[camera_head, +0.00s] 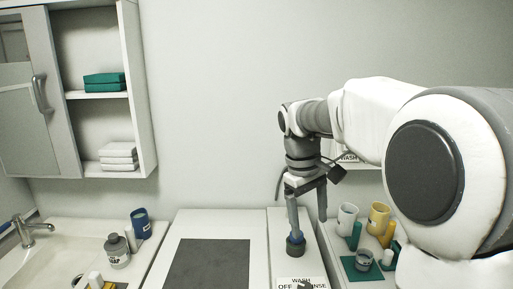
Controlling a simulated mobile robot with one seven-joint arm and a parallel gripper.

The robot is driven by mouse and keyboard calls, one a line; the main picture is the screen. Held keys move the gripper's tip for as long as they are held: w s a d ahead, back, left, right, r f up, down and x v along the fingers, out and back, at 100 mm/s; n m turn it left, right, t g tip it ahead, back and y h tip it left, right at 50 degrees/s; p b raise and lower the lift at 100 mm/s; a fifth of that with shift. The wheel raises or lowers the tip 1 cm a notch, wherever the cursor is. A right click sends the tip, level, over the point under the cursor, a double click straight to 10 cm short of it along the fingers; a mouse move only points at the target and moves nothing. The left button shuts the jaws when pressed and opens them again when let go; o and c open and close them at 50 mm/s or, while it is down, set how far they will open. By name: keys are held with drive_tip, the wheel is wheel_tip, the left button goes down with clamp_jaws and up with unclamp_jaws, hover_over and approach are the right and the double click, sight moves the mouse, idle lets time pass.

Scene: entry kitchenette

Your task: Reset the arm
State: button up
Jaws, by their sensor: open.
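My gripper (307,215) hangs from my arm right of the middle, pointing down with its two fingers apart. The left finger is close to a grey upright piece with a dark round end (295,245); I cannot tell whether they touch. That piece stands above a white panel (316,270) with a label that reads WASH, OFF and RINSE. My arm (375,105) reaches in from the right edge and hides part of the wall and another WASH label behind it.
A dark mat (207,265) lies in the middle. A soap bottle (117,251), blue cup (141,223) and sink are left, under a cabinet (140,100).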

drive_tip(key=s+d+m+t+y, duration=0.1)
drive_tip(key=s+m+t, duration=0.4)
drive_tip(key=s, duration=1.6)
drive_tip(key=shift+s+d+m+t+y, duration=0.3)
drive_tip(key=shift+s+d+m+y, duration=0.1)
drive_tip(key=shift+d+m, duration=0.25)
